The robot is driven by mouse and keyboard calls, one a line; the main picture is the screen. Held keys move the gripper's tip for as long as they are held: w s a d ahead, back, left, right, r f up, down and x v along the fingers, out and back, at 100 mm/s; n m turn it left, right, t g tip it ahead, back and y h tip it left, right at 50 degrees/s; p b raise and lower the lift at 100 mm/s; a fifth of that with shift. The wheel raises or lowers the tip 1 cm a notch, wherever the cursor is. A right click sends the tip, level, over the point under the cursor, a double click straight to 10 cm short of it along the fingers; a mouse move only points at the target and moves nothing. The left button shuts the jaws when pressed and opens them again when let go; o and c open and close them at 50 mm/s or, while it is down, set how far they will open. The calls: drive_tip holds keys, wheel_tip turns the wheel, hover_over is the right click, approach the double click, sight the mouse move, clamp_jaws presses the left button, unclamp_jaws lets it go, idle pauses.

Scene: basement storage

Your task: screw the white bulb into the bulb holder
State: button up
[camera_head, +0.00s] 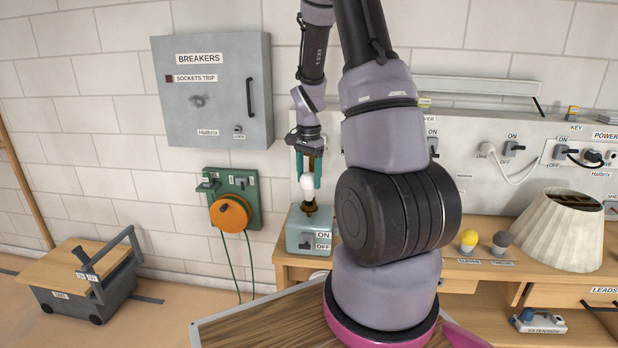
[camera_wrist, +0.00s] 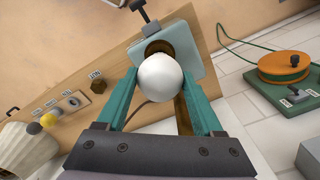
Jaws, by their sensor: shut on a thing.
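The white bulb (camera_head: 307,184) is between the two teal fingers of my gripper (camera_head: 306,170), which points down and is shut on it. The bulb's lower end is at the brass-coloured bulb holder (camera_head: 310,207) on top of the teal box (camera_head: 299,235). I cannot tell whether the threads are engaged. In the wrist view the white bulb (camera_wrist: 160,82) covers most of the holder (camera_wrist: 158,48), with the box (camera_wrist: 192,60) around it. The box has a switch labelled ON and OFF at its front.
A yellow bulb (camera_head: 468,240) and a grey bulb (camera_head: 501,241) stand on the workbench right of my arm, near a lampshade (camera_head: 560,230). An orange cable reel (camera_head: 230,213) hangs left of the box. A grey breaker cabinet (camera_head: 213,115) is on the wall above it.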

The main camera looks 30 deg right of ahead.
drive_tip(key=shift+f, duration=1.25)
idle(0.3)
drive_tip(key=o, duration=1.6)
drive_tip(key=shift+c, duration=0.2)
wheel_tip(320, 180, up, 11)
drive_tip(key=shift+f, duration=0.1)
drive_tip(key=shift+r, duration=0.2)
drive_tip(key=s+a+r+n+t+y, duration=0.1)
drive_tip(key=s+a+r+n+t, duration=0.2)
drive_tip(key=s+a+r, duration=0.3)
drive_tip(key=s+a+r+n+t+y, duration=0.1)
drive_tip(key=s+a+r+n+t, duration=0.3)
drive_tip(key=s+r, duration=0.9)
drive_tip(key=a+r+n, duration=0.1)
drive_tip(key=a+n, duration=0.1)
drive_tip(key=a, duration=0.1)
drive_tip(key=shift+s+a+r, duration=0.15)
drive_tip(key=shift+s, duration=0.2)
